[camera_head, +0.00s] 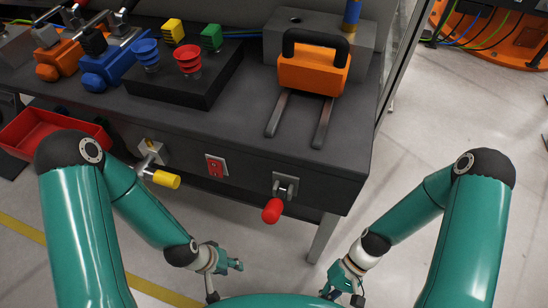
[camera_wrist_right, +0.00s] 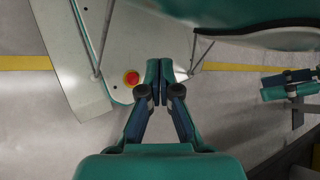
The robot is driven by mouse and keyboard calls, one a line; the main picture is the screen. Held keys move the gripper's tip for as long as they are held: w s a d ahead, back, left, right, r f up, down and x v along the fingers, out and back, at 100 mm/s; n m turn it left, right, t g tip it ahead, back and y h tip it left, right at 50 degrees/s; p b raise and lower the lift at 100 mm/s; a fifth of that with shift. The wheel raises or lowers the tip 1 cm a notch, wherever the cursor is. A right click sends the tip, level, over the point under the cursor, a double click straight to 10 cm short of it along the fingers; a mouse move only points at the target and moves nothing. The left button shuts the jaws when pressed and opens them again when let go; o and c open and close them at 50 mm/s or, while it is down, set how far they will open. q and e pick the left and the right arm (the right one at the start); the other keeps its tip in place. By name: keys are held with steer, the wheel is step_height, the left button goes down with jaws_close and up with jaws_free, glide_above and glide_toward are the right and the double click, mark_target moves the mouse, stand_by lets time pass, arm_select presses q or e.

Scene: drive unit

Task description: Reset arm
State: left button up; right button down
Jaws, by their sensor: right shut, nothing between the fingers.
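My left gripper (camera_head: 226,281) hangs low at the bottom of the head view, in front of the workbench. Its two fingers are spread apart with nothing between them. My right gripper (camera_head: 343,292) is low to the right of it, partly cut off by the bottom of the picture. In the right wrist view my right gripper (camera_wrist_right: 162,76) has its fingers together and empty. Both arms are bent and hang clear of the bench, touching nothing that I can see.
The dark workbench (camera_head: 245,125) carries an orange block with a black handle (camera_head: 313,68), blue and red cups and valves. A red-handled lever (camera_head: 272,210) and yellow-handled lever (camera_head: 166,179) stick out of its front. A red bin (camera_head: 40,130) is at left.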

steer(key=w+f+t+h+b, duration=0.3)
steer(key=w+f+t, duration=0.1)
steer(key=w+t, duration=0.5)
arm_select(q)
step_height(320, 180, up, 20)
steer(key=p, duration=2.3)
steer(key=shift+f, duration=0.15)
arm_select(e)
step_height(320, 180, up, 23)
steer(key=g, duration=0.1)
steer(key=shift+w+d+f, duration=0.15)
steer(key=shift+f, duration=0.05)
arm_select(q)
steer(key=shift+d, duration=0.1)
